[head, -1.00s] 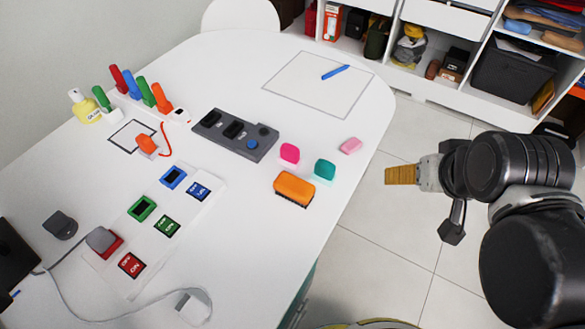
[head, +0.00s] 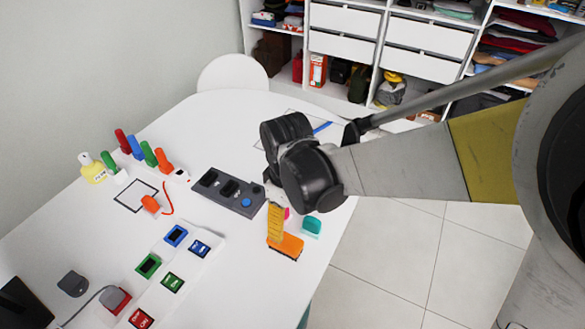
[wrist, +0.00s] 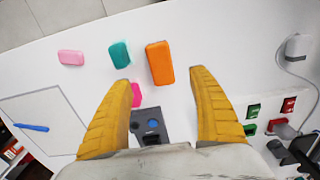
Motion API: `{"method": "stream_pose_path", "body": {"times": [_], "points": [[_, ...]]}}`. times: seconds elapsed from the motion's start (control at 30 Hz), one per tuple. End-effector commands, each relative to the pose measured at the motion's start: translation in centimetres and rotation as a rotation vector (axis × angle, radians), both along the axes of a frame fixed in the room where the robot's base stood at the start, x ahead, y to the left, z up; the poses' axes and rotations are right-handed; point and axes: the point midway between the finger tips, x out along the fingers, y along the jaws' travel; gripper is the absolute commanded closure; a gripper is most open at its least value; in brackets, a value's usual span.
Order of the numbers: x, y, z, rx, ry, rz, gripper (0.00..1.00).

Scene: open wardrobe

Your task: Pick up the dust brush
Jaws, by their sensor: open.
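The dust brush appears to be the orange block with a dark underside (head: 289,246), lying on the white table near its right edge. In the wrist view the orange brush (wrist: 160,62) lies just beyond the gap between my fingertips. My gripper (head: 275,232) points down over the table, and its yellow finger overlaps the brush's left end in the head view. In the wrist view both yellow fingers of my gripper (wrist: 163,76) are spread apart with nothing between them. I cannot tell the exact height above the brush.
A magenta block (wrist: 136,95) is partly hidden by a finger. A grey switch panel (head: 228,192) and a white button board (head: 205,243) are to the left.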

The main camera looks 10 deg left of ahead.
Motion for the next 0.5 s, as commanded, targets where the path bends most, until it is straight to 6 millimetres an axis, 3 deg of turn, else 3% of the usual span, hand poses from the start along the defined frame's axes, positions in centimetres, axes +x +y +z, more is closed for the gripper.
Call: {"method": "stream_pose_path", "body": {"times": [0.3, 0.5], "points": [[-0.1, 0.7, -4.7, -0.008, 0.012, 0.028, 0.3], [-0.1, 0.7, -6.2, -0.008, 0.012, 0.026, 0.3]]}}
